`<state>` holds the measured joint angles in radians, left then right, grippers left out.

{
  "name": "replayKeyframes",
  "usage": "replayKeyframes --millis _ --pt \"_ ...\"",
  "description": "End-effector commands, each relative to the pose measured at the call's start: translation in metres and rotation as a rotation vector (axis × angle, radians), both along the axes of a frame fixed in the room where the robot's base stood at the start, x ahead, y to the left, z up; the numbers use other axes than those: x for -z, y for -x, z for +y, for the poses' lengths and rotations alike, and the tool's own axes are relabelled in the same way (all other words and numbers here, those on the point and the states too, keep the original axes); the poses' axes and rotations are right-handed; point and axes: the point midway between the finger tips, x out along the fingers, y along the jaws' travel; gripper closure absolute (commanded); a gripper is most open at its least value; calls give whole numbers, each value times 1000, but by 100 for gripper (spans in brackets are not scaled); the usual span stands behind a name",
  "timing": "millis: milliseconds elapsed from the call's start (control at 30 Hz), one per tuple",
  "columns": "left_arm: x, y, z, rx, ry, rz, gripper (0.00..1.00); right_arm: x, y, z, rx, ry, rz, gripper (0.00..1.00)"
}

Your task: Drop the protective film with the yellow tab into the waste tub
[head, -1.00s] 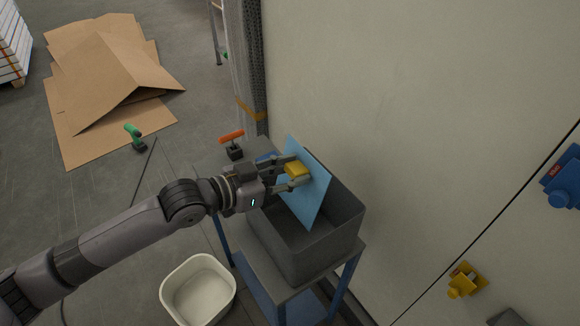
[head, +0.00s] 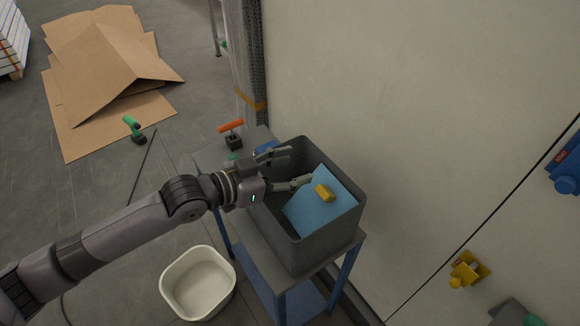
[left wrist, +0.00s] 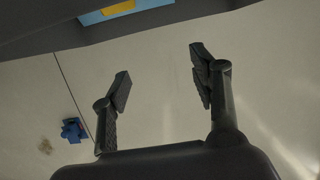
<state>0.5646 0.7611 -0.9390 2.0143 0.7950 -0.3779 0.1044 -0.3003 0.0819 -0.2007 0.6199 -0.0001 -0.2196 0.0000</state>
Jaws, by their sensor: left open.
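The blue protective film (head: 307,212) with its yellow tab (head: 325,193) lies tilted inside the grey tub (head: 300,258), which I take as the waste tub. Its lower part is hidden by the tub's near wall. My left gripper (head: 299,167) is open and empty over the left side of the tub, with the film apart from its fingers to the right. In the left wrist view the open fingers (left wrist: 160,78) have nothing between them. A piece of the film (left wrist: 150,5) and the tab (left wrist: 118,7) show at the top edge, beyond the tub's wall (left wrist: 40,42).
The tub stands on a blue-legged cart (head: 333,250) against a pale wall. An orange-handled tool (head: 231,128) sits on the cart's far end. A white bin (head: 198,285) stands on the floor. Cardboard (head: 110,75) and a green drill (head: 133,128) lie at the left.

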Motion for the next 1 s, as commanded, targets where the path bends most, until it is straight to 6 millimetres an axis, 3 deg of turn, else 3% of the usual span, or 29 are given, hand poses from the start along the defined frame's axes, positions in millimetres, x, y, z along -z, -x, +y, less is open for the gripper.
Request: replayKeyframes --millis 433,800,1000 --pt "-2 5 8 -1 -1 0 41 0 -2 2 2 -2 -2 60" --pt "-19 46 65 -1 -6 0 41 0 0 1 2 -1 -1 60" --pt "-26 61 85 0 -4 0 41 0 0 1 1 -1 0 60"
